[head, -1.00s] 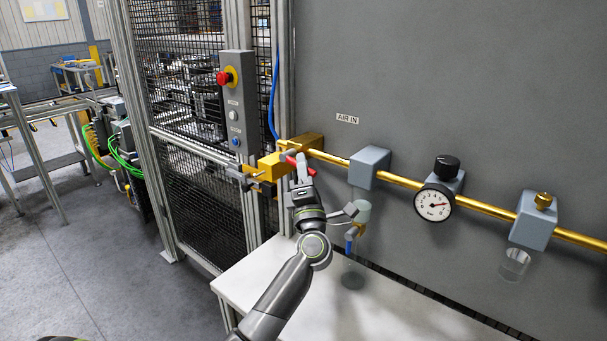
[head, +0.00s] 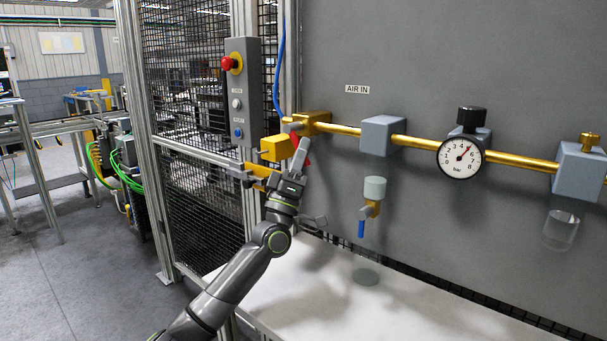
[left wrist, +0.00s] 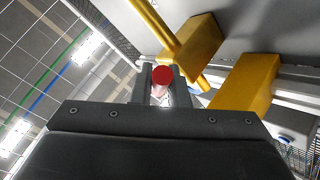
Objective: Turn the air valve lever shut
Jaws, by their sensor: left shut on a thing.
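The air valve is a brass body (head: 312,121) on the brass pipe, left of and below the AIR IN label (head: 357,89). Its red lever (head: 308,160) shows only in part behind my left gripper (head: 296,152) in the head view. In the left wrist view, the lever's round red end (left wrist: 162,76) sits between the two fingers of my left gripper (left wrist: 162,91), which is shut on it. The brass valve body (left wrist: 195,45) is just beyond. My right gripper is not in view.
A yellow block (head: 274,149) is close left of the gripper. A control box with a red button (head: 228,63) hangs on the mesh fence. Right along the pipe are a grey block (head: 381,135) and a gauge (head: 460,156). A white bench (head: 300,285) lies below.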

